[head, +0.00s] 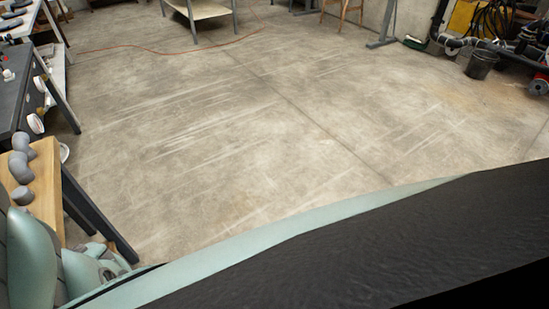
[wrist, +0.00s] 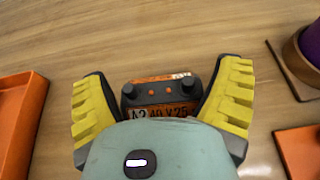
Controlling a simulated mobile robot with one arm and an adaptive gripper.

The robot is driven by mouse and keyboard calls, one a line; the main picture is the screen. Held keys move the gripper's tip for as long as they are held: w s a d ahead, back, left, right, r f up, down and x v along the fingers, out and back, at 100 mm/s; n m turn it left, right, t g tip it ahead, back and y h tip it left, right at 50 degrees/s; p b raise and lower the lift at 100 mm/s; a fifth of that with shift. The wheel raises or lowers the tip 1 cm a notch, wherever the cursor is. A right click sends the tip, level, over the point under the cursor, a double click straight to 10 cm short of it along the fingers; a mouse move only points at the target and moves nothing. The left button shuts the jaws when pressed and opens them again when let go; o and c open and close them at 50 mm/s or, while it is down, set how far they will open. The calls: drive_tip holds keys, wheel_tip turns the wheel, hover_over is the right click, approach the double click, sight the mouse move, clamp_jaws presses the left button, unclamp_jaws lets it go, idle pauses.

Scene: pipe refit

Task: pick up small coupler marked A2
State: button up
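My gripper (wrist: 161,105) shows in the wrist view with its two yellow-padded fingers spread wide apart. Between them is a dark grey piece (wrist: 160,95) with two round knobs and two orange dots. I cannot tell whether it is a part or belongs to my gripper. A label reading about "A2 40 x 25" (wrist: 160,113) shows just below it, partly covered by my teal gripper body. No coupler shape shows clearly, and neither finger visibly presses on anything. In the head view my fingers cannot be made out.
An orange tray (wrist: 22,120) lies left on the wooden top. At right are an orange plate (wrist: 302,150) and a purple, brown-rimmed round part (wrist: 311,45). In the head view grey pipe fittings (head: 22,165) sit on a wooden bench (head: 45,190); the concrete floor (head: 220,120) is open.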

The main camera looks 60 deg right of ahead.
drive_tip(key=c, duration=0.7)
drive_tip(key=shift+r, duration=0.15)
